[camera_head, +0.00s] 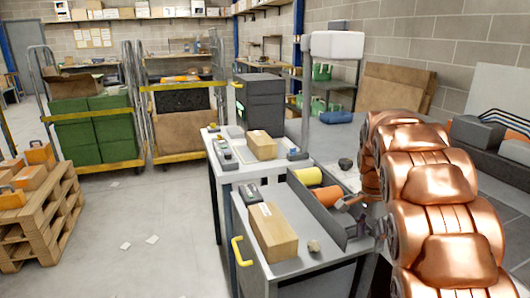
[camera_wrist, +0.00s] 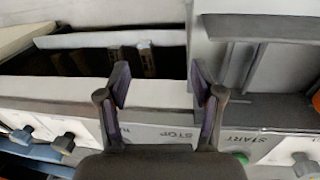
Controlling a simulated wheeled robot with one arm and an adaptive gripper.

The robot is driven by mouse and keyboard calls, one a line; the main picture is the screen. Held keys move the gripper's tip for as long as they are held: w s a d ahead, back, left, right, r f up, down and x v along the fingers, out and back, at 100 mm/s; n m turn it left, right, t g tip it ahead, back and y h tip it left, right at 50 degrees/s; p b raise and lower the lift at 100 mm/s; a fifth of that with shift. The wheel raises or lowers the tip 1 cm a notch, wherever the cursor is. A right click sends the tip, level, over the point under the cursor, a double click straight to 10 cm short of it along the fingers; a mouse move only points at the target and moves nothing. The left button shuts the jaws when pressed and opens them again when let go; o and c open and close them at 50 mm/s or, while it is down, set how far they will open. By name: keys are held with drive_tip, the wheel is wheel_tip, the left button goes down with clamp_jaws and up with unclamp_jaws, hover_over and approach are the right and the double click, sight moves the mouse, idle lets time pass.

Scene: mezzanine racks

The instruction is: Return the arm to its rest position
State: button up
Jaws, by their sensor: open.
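My copper-coloured arm (camera_head: 430,190) reaches up the right side of the head view, over the workbench area. In the wrist view my gripper (camera_wrist: 163,85) has its two dark fingers apart, with nothing between them. Behind the fingers is a pale panel (camera_wrist: 165,118) with START and STOP lettering, and a dark open recess lies above it. I cannot tell whether the fingers touch the panel. In the head view the gripper is hard to make out beside the arm.
A cart (camera_head: 275,275) with a cardboard box (camera_head: 273,232) stands in front of the arm. A grey tray (camera_head: 318,210) holds yellow and orange rolls. Wheeled cages (camera_head: 180,105) and a pallet (camera_head: 40,225) stand left. Floor between them is mostly clear. Toggle switches (camera_wrist: 63,142) line the panel's left.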

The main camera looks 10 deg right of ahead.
drive_tip(key=s+a+f+n, duration=0.1)
drive_tip(key=s+a+n, duration=0.4)
drive_tip(key=s, duration=0.6)
drive_tip(key=s+a+n+g, duration=0.1)
drive_tip(key=s+a+n, duration=0.5)
drive_tip(key=s, duration=0.6)
drive_tip(key=s+a+f+n, duration=0.1)
drive_tip(key=s+a+n, duration=0.4)
drive_tip(key=s, duration=0.6)
drive_tip(key=s+p+v, duration=0.2)
drive_tip(key=p+v, duration=1)
drive_tip(key=shift+s+d+r+t, duration=0.2)
drive_tip(key=shift+d+r+t, duration=0.15)
drive_tip(key=shift+r, duration=0.25)
drive_tip(key=shift+c, duration=0.3)
